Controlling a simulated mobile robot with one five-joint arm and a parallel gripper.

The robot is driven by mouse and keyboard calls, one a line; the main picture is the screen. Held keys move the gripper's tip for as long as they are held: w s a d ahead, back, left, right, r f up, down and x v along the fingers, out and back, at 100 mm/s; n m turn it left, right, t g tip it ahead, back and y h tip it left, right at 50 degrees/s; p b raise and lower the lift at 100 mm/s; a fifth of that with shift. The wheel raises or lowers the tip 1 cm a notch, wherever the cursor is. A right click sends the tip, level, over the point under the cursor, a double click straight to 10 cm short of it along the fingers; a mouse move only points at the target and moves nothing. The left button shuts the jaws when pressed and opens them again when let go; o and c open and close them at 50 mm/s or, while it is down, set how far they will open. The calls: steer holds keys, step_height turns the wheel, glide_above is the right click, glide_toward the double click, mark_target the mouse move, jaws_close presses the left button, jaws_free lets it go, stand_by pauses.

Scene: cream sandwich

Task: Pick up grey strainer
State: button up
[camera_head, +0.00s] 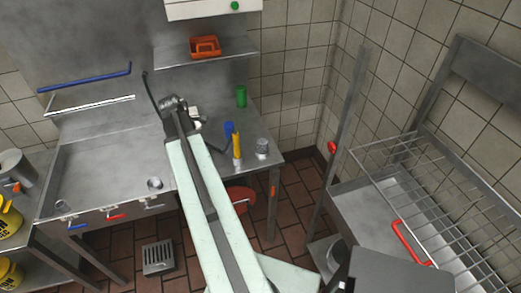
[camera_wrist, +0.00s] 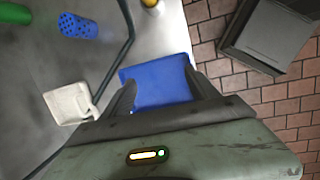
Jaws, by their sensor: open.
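A small grey cylindrical thing (camera_head: 262,147) stands near the right end of the steel counter; it may be the grey strainer, but it is too small to be sure. A low grey round piece (camera_head: 154,184) sits at the counter's front edge. My gripper (camera_head: 174,104) is over the back part of the counter, left of and farther back than the grey cylinder. In the wrist view my gripper (camera_wrist: 162,90) is open, with a flat blue thing (camera_wrist: 158,82) showing between its fingers; I cannot tell if they touch. No grey strainer is clear in that view.
A yellow bottle (camera_head: 237,146), a blue cup (camera_head: 229,129) and a green cylinder (camera_head: 241,96) stand close to the grey cylinder. The wrist view shows a perforated blue piece (camera_wrist: 78,25) and a white block (camera_wrist: 70,103). A wire rack (camera_head: 440,190) is at right.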

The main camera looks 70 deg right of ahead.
mark_target(262, 141)
steer(key=s+d+f+n+b, duration=0.1)
steer(key=s+d, duration=0.4)
steer(key=s, duration=0.1)
steer(key=s+d+f+n+g+b, duration=0.1)
steer(key=s+d, duration=0.5)
steer(key=s, duration=0.1)
steer(key=s+d+f+n+h+b, duration=0.1)
steer(key=s+d+b, duration=0.1)
steer(key=s+d, duration=0.3)
steer(key=shift+s+d+f+n+g, duration=0.3)
steer(key=shift+s+d+f+g, duration=0.1)
steer(key=shift+s, duration=0.25)
steer(key=shift+r, duration=0.2)
steer(key=b+x, duration=0.5)
steer(key=shift+w+d+f, duration=0.2)
steer(key=shift+w+d, duration=0.05)
steer(key=shift+w, duration=0.05)
steer(key=shift+r, duration=0.2)
steer(key=c, duration=1.5)
steer(key=shift+o, duration=0.2)
steer(key=shift+p, duration=0.3)
